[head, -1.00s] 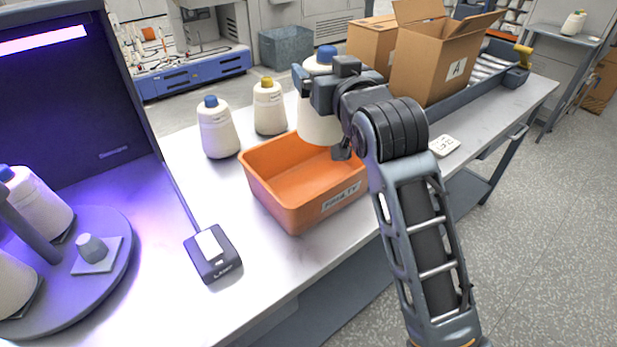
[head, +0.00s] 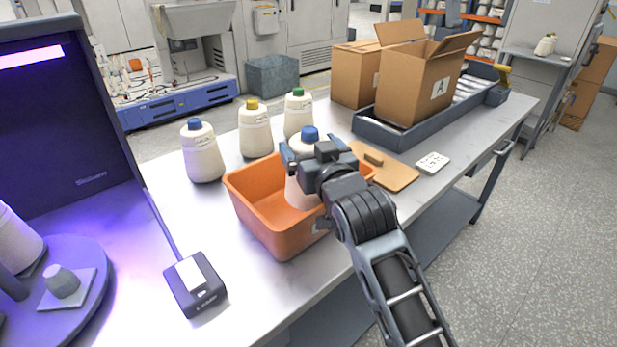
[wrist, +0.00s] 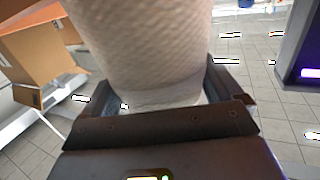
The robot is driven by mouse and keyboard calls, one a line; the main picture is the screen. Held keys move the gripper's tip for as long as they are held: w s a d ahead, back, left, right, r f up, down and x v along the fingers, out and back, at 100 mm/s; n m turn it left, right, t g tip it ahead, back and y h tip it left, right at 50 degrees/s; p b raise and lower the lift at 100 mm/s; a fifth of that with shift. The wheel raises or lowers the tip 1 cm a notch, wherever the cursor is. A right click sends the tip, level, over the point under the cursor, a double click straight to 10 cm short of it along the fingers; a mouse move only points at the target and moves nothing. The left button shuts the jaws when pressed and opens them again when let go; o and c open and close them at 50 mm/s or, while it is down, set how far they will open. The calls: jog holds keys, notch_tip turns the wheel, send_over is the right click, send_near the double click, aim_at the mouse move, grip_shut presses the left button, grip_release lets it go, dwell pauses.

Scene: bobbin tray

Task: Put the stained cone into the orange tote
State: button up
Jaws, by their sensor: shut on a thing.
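My gripper (head: 303,165) is shut on a white yarn cone with a blue tip (head: 310,134). The cone is roughly upright, and its lower body (head: 298,192) shows within the opening of the orange tote (head: 251,212). I cannot tell whether its base touches the tote's floor. In the wrist view the cone (wrist: 150,50) fills the top middle between the jaws. No stain can be made out on its visible side. The tote stands on the table, and the gripper hides part of its right side.
Cones with blue (head: 202,155), yellow (head: 255,131) and green (head: 298,113) tips stand behind the tote. A lamp switch box (head: 195,284) is front left, beside a turntable (head: 85,290) with cones. A wooden board (head: 392,176) and cardboard boxes (head: 415,88) are to the right.

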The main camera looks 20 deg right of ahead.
jog(key=shift+f, duration=2.45)
jog(key=shift+f, duration=0.15)
jog(key=o, duration=1.4)
jog(key=s+b, duration=0.1)
jog(key=s, duration=1.1)
jog(key=shift+a+r, duration=0.35)
jog(key=shift+r, duration=0.05)
